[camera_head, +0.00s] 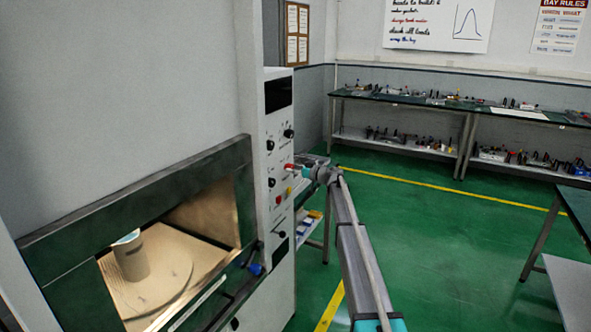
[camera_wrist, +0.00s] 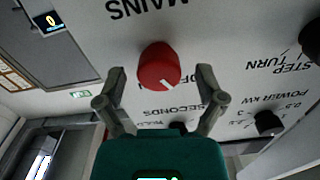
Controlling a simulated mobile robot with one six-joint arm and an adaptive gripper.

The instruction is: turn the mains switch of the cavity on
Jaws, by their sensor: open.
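The mains switch is a red round knob (camera_wrist: 159,66) with a short white mark at its lower right edge. It is on the white control panel, beside the upside-down word MAINS in the wrist view. In the head view the red knob (camera_head: 289,167) shows at the panel's right side. My gripper (camera_wrist: 160,75) is open, one finger on each side of the knob in the picture, with a visible gap on both sides. Whether the fingertips reach around it in depth I cannot tell. In the head view my gripper (camera_head: 298,170) is at the panel, close to the knob.
The cavity (camera_head: 150,250) is open at left, with a cylinder (camera_head: 131,260) on its round plate. Black knobs (camera_wrist: 268,122) sit near the red one. A small rack (camera_head: 310,215) stands behind the panel. Green floor (camera_head: 430,240) to the right is clear.

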